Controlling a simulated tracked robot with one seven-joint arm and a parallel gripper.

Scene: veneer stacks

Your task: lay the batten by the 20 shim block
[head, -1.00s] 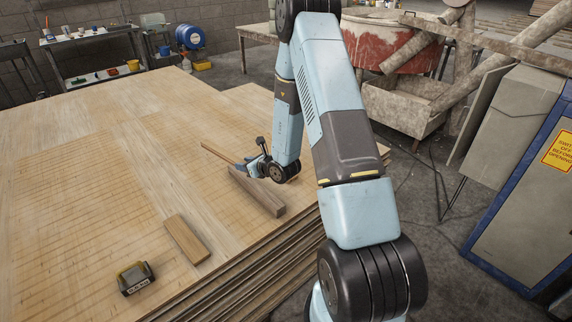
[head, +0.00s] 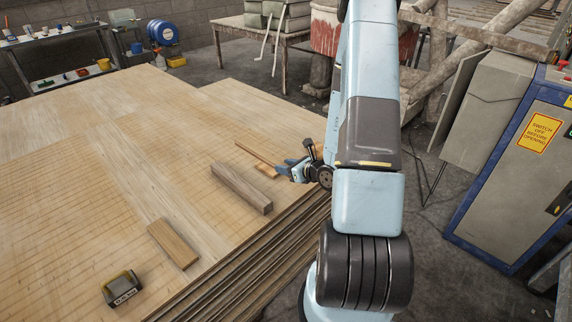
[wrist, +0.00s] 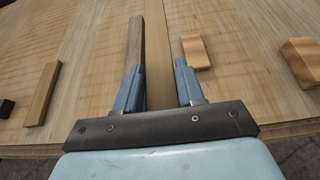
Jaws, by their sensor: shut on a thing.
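The batten (head: 256,152) is a thin, light strip over the veneer stack. My gripper (head: 285,168) is shut on its near end. In the wrist view the batten (wrist: 158,75) runs forward between the two fingers (wrist: 158,88). A long dark wooden block (head: 240,187) lies to its left. A small pale block (head: 266,170) sits close by the batten; it also shows right of the fingers in the wrist view (wrist: 196,52). A short brown block (head: 172,243) lies nearer. I cannot read which block is the 20 shim. Whether the batten touches the stack is unclear.
The veneer stack (head: 90,170) has a wide bare top to the left. A tape measure (head: 121,289) lies at its near edge. Another block (wrist: 302,62) shows at the right in the wrist view. A grey cabinet with a warning sign (head: 540,132) stands at the right.

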